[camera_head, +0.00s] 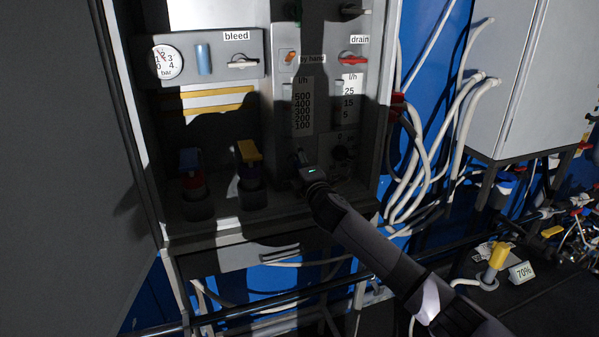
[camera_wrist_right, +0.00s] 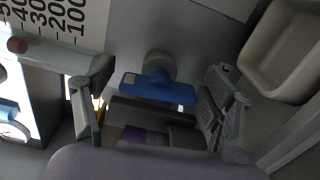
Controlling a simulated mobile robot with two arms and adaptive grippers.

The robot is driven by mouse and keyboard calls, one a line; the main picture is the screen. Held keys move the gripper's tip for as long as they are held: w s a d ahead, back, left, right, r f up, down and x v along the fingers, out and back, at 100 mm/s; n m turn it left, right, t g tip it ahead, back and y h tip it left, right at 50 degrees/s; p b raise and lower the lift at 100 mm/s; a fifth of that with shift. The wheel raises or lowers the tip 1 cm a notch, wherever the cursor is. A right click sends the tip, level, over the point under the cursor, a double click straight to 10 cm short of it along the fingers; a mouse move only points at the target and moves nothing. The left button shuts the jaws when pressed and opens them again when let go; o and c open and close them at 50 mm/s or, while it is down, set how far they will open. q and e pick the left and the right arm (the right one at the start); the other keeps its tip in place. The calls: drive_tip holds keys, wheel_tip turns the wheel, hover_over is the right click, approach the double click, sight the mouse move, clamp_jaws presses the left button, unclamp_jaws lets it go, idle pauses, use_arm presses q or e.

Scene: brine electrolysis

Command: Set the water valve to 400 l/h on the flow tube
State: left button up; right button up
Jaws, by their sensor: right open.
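The l/h flow scale (camera_head: 303,105), marked 100 to 500, is on the shaded panel in the head view. Its numbers (camera_wrist_right: 58,22) show sideways at the upper left of the right wrist view. A reddish ball (camera_wrist_right: 17,45) lies beside them; I cannot tell its exact reading. My right gripper (camera_head: 301,160) is just below the scale, close to the panel. In the wrist view its fingers (camera_wrist_right: 155,105) are open, with a blue valve handle (camera_wrist_right: 158,88) between them; contact is unclear. The head view does not show this handle clearly. My left gripper is not in view.
A smaller scale (camera_head: 348,100), a red drain handle (camera_head: 353,59) and a bleed handle (camera_head: 243,64) are nearby. Blue (camera_head: 189,159) and yellow (camera_head: 249,150) handles stand left of my gripper. White hoses (camera_head: 425,150) hang to the right.

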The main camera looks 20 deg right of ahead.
drive_tip(key=shift+f+m+b, duration=0.25)
drive_tip(key=shift+m+b, duration=0.4)
drive_tip(key=shift+m, duration=0.15)
drive_tip(key=m+b, duration=0.3)
drive_tip(key=m, duration=0.3)
drive_tip(key=m+b, duration=0.4)
drive_tip(key=m, duration=0.2)
drive_tip(key=shift+a+f+m, duration=0.15)
drive_tip(key=shift+f+m, duration=0.05)
drive_tip(key=shift+m, duration=0.2)
drive_tip(key=s+b, duration=0.4)
drive_tip(key=s, duration=1.3)
drive_tip(key=s+f+g, duration=0.2)
drive_tip(key=s+f, duration=0.2)
drive_tip(key=f, duration=0.6)
drive_tip(key=s+f+m+g, duration=0.1)
drive_tip(key=s+f+g, duration=0.2)
drive_tip(key=f, duration=0.7)
drive_tip(key=shift+s+a+m, duration=0.3)
drive_tip(key=shift+s, duration=0.4)
